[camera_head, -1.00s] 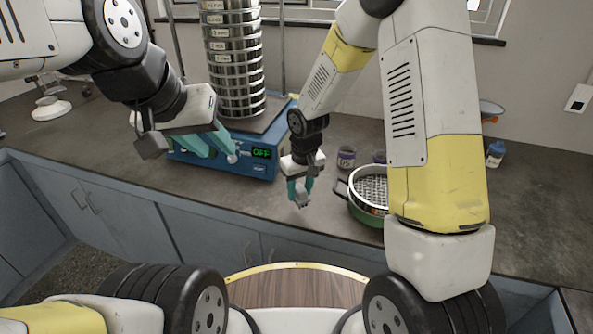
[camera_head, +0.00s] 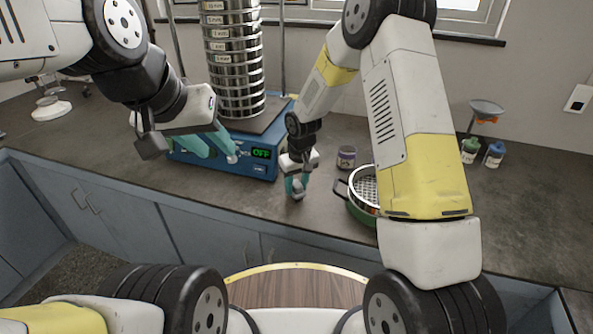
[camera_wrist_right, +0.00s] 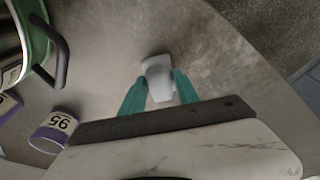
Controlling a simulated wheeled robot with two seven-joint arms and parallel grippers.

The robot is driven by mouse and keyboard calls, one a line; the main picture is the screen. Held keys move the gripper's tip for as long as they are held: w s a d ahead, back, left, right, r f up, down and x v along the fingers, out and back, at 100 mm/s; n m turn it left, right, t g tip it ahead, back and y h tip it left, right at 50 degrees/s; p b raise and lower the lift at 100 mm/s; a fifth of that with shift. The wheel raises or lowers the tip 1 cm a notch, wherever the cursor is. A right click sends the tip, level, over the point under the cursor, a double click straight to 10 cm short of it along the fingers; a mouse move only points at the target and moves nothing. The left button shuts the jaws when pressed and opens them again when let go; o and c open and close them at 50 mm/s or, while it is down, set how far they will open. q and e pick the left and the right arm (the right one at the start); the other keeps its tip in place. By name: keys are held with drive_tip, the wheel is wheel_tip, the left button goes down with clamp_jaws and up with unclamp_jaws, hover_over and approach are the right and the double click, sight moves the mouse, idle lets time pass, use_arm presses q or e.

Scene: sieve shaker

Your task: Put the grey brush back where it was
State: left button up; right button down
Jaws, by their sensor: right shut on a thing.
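The grey brush (camera_wrist_right: 157,78) is between the teal fingers of my right gripper (camera_wrist_right: 160,90) in the right wrist view. In the head view my right gripper (camera_head: 297,188) holds the brush (camera_head: 299,195) low over the worktop, near its front edge. I cannot tell whether the brush touches the worktop. My left gripper (camera_head: 222,150) is in front of the blue sieve shaker, with its teal fingers near the shaker's front panel. Whether its fingers are apart is not clear.
The blue shaker (camera_head: 230,163) bears a tall sieve stack (camera_head: 235,60) and reads OFF. A green pot with a sieve (camera_head: 361,207) stands right of my right gripper. A purple-labelled jar (camera_head: 346,157) is behind it. Two bottles (camera_head: 494,154) (camera_head: 469,150) stand further right.

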sight(299, 186)
drive_tip(key=shift+f, duration=0.15)
drive_tip(key=c, duration=0.9)
unclamp_jaws()
wheel_tip(299, 186, up, 12)
drive_tip(key=s, duration=0.2)
drive_tip(key=s+d+r+m+t, duration=0.1)
drive_tip(key=s+d+r, duration=0.3)
drive_tip(key=r, duration=0.3)
drive_tip(key=s+d+r+m+t, duration=0.1)
drive_tip(key=s+d+r, duration=0.35)
drive_tip(key=r, duration=0.25)
drive_tip(key=s+d+r+m+t, duration=0.1)
drive_tip(key=s+d+r, duration=0.1)
drive_tip(key=s, duration=0.6)
drive_tip(key=s+d+r+m+t+y, duration=0.1)
drive_tip(key=s+d+r, duration=0.2)
drive_tip(key=s, duration=0.5)
drive_tip(key=shift+d+r+m+t, duration=0.3)
drive_tip(key=shift+d+r+m, duration=0.1)
drive_tip(key=shift+r, duration=0.15)
